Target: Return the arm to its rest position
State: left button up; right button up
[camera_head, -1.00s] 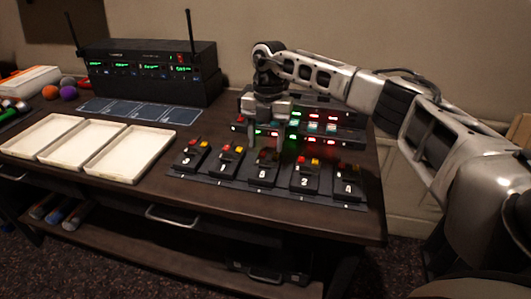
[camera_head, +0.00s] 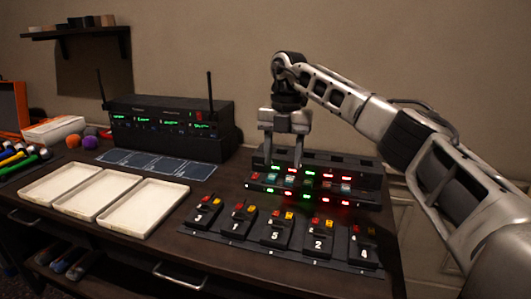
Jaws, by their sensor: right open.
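My right arm reaches in from the right. Its gripper (camera_head: 283,160) points down, open and empty, in front of the black unit with red and green lights (camera_head: 335,190). The fingers overlap that unit's top left part in the picture, and no contact shows. Several black numbered packs stand in a row on a dark strip: pack 3 (camera_head: 204,213), pack 1 (camera_head: 238,222), pack 5 (camera_head: 275,232), pack 2 (camera_head: 318,240) and pack 4 (camera_head: 364,252). The gripper is above and behind this row, apart from it. My left gripper is out of view.
A black receiver rack with antennas (camera_head: 172,128) stands at the back. Coloured balls (camera_head: 90,142) are at far left. A wall shelf (camera_head: 80,31) hangs above.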

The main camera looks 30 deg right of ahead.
jog(key=s+a+f+n+y, duration=0.15)
jog(key=a+f+y, duration=0.35)
jog(key=a, duration=0.6)
jog(key=a+f+n+y, duration=0.3)
jog(key=a+f, duration=0.4)
jog(key=a, duration=0.4)
jog(key=s+a+m+t+y, duration=0.3)
jog(key=a+y, duration=0.2)
jog(key=a, duration=0.2)
jog(key=s+a+m+t+y, duration=0.25)
jog(key=s+a+y, duration=0.2)
jog(key=a, duration=0.35)
jog(key=s+d+f+m+t+h, duration=0.6)
jog(key=s+d+f+m+h, duration=0.8)
jog(key=m, duration=0.9)
notch_tip(320, 180, down, 3)
jog(key=shift+s+d+f+h, duration=0.1)
jog(key=shift+s+d+h, duration=0.2)
jog(key=shift+s+h, duration=0.35)
jog(key=shift+w, duration=0.15)
